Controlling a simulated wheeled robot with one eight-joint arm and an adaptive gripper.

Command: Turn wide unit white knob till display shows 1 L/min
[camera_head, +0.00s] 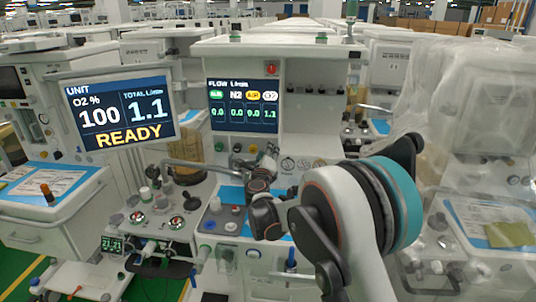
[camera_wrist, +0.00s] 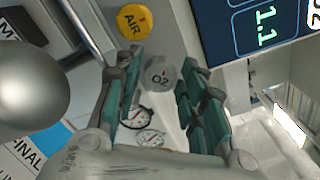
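The wide unit (camera_head: 320,110) stands mid-picture in the head view. Its flow display (camera_head: 242,105) shows 1.1 in the right-hand O2 column. The total display (camera_head: 118,107) at left shows 1.1 L/min, O2 100 and READY. In the wrist view the pale grey-white knob marked O2 (camera_wrist: 160,74) sits between my fingers. My gripper (camera_wrist: 161,82) is open, with one green-padded finger on each side of the knob and narrow gaps showing. In the head view my gripper (camera_head: 269,154) is at the panel below the flow display, and the knob is not clearly visible there.
A yellow AIR knob (camera_wrist: 133,20) is close above-left of the O2 knob. Round gauges (camera_wrist: 148,137) lie below it. A metal pipe (camera_head: 190,163) runs left of my gripper. A plastic-covered cart (camera_head: 480,110) stands at right.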

